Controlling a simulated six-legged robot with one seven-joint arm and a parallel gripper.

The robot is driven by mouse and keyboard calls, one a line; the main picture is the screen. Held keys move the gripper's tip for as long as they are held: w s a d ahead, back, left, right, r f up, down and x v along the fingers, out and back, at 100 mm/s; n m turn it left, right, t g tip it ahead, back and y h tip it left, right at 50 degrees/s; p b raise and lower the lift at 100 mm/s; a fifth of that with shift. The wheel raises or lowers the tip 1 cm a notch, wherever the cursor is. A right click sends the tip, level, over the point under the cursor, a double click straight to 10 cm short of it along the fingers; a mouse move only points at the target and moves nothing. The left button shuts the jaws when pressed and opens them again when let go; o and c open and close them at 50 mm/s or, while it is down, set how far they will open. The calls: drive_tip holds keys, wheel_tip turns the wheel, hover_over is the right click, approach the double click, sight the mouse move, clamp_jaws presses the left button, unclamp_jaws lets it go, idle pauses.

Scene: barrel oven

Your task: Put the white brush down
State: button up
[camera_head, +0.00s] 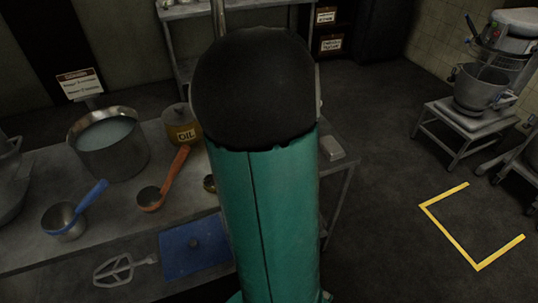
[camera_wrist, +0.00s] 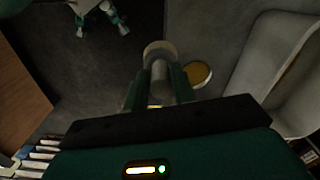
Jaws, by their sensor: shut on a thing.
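In the wrist view my gripper (camera_wrist: 159,82) has its two green fingers closed around a pale, whitish brush (camera_wrist: 157,54). The brush's rounded pale end shows beyond the fingertips, over a dark grey surface. I cannot tell whether the brush touches the surface. In the head view my green arm with its black rounded joint covers the middle, and neither gripper nor brush can be seen there.
A round yellow-topped container (camera_wrist: 199,74) is right of the brush. The metal table (camera_head: 112,236) holds a large pot (camera_head: 109,143), an OIL pot (camera_head: 182,126), a blue-handled ladle (camera_head: 72,214), an orange-handled ladle (camera_head: 160,185), a flat beater (camera_head: 119,268) and a blue board (camera_head: 194,248).

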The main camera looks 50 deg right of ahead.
drive_tip(key=shift+w+d+f, duration=0.6)
drive_tip(key=shift+w+f, duration=1)
drive_tip(key=shift+f, duration=0.3)
drive_tip(key=shift+w+d+f, duration=0.65)
drive_tip(key=shift+w+f, duration=0.9)
drive_tip(key=shift+f, duration=0.35)
drive_tip(key=shift+w+d+f, duration=0.6)
drive_tip(key=shift+w+f, duration=1)
drive_tip(key=shift+f, duration=0.3)
drive_tip(key=shift+f, duration=0.15)
drive_tip(key=o, duration=0.9)
wheel_tip(320, 180, up, 12)
drive_tip(key=shift+r, duration=0.2)
